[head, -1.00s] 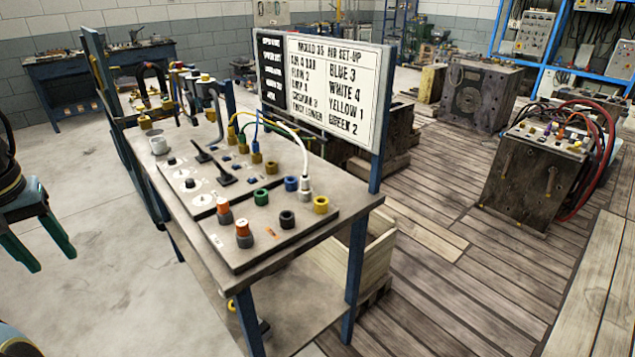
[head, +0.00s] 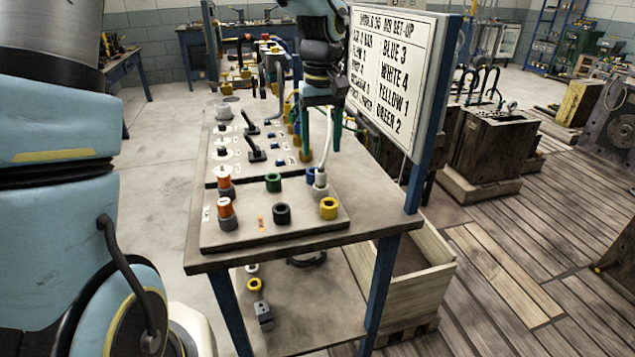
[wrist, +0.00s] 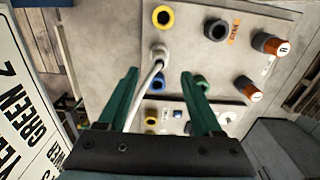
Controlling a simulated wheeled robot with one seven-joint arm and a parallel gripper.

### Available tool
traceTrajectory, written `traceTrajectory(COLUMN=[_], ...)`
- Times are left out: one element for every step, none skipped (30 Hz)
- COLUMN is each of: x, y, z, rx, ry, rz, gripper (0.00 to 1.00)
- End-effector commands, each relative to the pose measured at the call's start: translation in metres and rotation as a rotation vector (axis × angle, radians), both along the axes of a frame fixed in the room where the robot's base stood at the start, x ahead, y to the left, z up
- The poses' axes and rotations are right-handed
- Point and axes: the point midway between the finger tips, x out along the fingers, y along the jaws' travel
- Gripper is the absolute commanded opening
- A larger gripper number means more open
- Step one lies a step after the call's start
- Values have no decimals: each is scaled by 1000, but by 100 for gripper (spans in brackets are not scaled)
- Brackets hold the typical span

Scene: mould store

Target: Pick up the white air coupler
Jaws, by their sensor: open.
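The white air coupler (head: 320,186) stands on the panel at the front right of the bench in the head view, with a white hose rising from its top. It also shows in the wrist view (wrist: 160,52), just beyond my fingertips, its hose running back between the fingers. The coupler's lower end is hard to make out.
Near the coupler are a yellow ring (head: 328,208), a black ring (head: 282,214), a green ring (head: 273,182) and a blue ring (wrist: 151,113). Two orange-topped knobs (head: 225,208) stand to the left. The set-up sign (head: 392,75) rises close on the right, beside a blue post.

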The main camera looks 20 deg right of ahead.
Motion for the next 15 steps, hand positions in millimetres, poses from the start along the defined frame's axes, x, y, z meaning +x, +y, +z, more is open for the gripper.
traceTrajectory(x=[0, 0, 0, 0, 0, 0, 0, 0, 1, 1, 1, 2, 2, 3, 4], y=[1, 1, 1, 1, 1, 1, 1, 2, 2, 3, 4, 5, 7, 8, 9], z=[-7, -11, -16, -19, -22, -25, -26, -28, -30, -32, -35, -40, -45, -49, -55], rx=[2, 2, 1, 1, 1, 0, -1, 0, 0, 1, 0, 1, 2, 2, 1], ry=[4, 3, 2, 2, 2, 1, 1, 1, 1, 2, 2, 4, 5, 5, 4], rz=[0, 0, 0, 0, 0, 0, 0, 0, 0, -1, 0, 1, 0, 0, 0], gripper=[67, 67, 67, 67, 67, 67, 67, 67, 67, 67, 67, 67, 67, 67, 67])
